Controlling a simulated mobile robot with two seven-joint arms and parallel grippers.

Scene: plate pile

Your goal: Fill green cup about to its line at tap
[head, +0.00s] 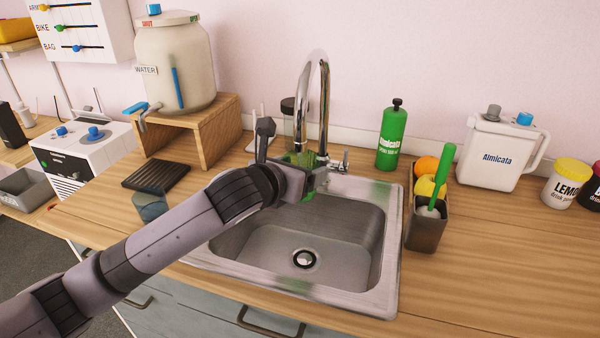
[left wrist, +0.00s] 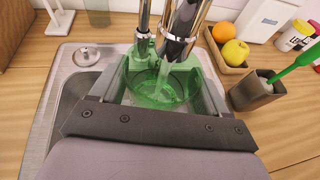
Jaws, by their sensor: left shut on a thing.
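A see-through green cup (left wrist: 158,95) is held in my left gripper (left wrist: 163,75), whose fingers lie along its two sides. In the head view the cup (head: 307,158) is mostly hidden behind my left gripper (head: 304,176), at the back edge of the sink (head: 390,245). The chrome tap (head: 325,100) arches over the cup, and in the left wrist view its spout end (left wrist: 180,45) is right above the cup's opening. The tap's lever (head: 342,163) is at its right side. I cannot clearly tell the water level, the line or whether water runs. My right gripper is not seen.
A blue glass (head: 152,204) stands left of the sink, near a dark mat (head: 156,174). A water jar (head: 175,65) with a tap stands on a wooden stand. Right of the sink are a brush holder (head: 427,225), fruit, a green bottle (head: 392,138) and a white jug (head: 500,155).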

